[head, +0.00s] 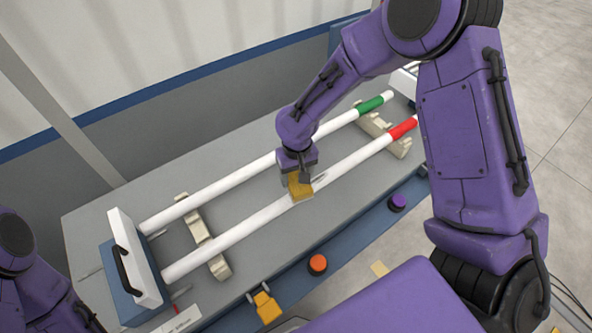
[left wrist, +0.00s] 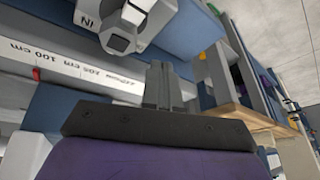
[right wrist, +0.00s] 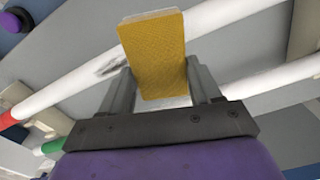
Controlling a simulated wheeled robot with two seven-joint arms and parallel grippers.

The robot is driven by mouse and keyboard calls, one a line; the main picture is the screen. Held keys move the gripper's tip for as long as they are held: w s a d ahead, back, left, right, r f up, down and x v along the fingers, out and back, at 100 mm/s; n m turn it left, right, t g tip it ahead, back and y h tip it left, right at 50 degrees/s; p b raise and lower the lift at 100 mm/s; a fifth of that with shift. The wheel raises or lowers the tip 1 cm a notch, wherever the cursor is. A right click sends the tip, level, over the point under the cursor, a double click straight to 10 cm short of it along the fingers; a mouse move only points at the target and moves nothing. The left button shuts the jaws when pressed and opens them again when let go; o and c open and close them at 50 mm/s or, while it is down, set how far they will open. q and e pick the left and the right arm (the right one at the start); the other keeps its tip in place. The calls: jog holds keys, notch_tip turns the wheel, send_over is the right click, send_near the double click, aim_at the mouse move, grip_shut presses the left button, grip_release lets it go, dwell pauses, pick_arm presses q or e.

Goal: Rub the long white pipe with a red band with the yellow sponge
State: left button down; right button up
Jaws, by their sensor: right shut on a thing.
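The long white pipe with a red band (head: 250,226) lies across the two cradles on the grey bench, with its red band (head: 402,128) at the far right end. My right gripper (head: 298,172) is shut on the yellow sponge (head: 301,188), which is at the pipe's middle and seems to touch it. A dark smudge (head: 320,177) shows on the pipe just right of the sponge. In the right wrist view the sponge (right wrist: 153,50) sits between both fingers, with the smudge (right wrist: 110,67) to its left. My left gripper (left wrist: 162,85) is shut and empty, away from the pipe.
A white pipe with a green band (head: 225,184) lies parallel behind. Pale cradles (head: 207,246) hold both pipes. A blue and white block with a black handle (head: 140,270) stands at the left end. An orange button (head: 317,263) and a purple button (head: 397,202) are on the front edge.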

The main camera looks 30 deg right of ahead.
jog(key=shift+s, duration=0.15)
jog(key=shift+f+b, duration=0.5)
jog(key=shift+f, duration=0.5)
dwell(0.4)
jog(key=shift+d, duration=0.1)
